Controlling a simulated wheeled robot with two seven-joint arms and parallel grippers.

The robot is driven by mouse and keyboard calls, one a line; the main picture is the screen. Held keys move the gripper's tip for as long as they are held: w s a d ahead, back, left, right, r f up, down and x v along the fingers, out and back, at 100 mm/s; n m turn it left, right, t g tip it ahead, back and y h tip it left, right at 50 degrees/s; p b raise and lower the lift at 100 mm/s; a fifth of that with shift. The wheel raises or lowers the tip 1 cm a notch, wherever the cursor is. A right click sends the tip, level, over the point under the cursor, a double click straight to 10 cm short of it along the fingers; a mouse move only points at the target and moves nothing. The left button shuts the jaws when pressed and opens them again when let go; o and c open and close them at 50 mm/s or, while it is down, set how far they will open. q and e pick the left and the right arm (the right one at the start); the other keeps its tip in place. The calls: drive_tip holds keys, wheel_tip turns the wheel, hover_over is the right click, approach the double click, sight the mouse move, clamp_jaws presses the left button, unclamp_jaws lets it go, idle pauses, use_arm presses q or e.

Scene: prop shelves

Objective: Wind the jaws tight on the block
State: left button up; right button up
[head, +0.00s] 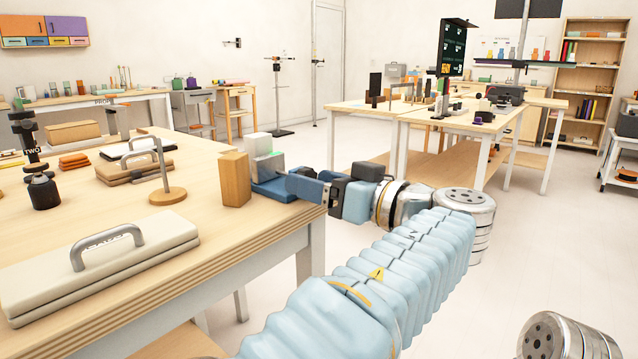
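The vise (272,186) is a blue body at the near right corner of the wooden table, with pale grey jaw parts above it. A tan wooden block (235,180) stands upright at its left; I cannot tell whether the jaws touch it. My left gripper (312,187) reaches in from the right at the vise's right side, level with the table edge. Its fingers overlap the vise's screw end, so whether they are open or shut on the handle is hidden. My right gripper is out of view.
The wooden table (120,275) holds a beige case with a grey handle (100,262), a round wooden stand (167,195), a black weight (43,190) and orange pads (73,161). Another table (420,115) stands at the back right. The floor between is clear.

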use_arm(q)
drive_tip(key=v, duration=1.3)
drive_tip(key=shift+s+d, duration=0.25)
drive_tip(key=shift+d, duration=0.05)
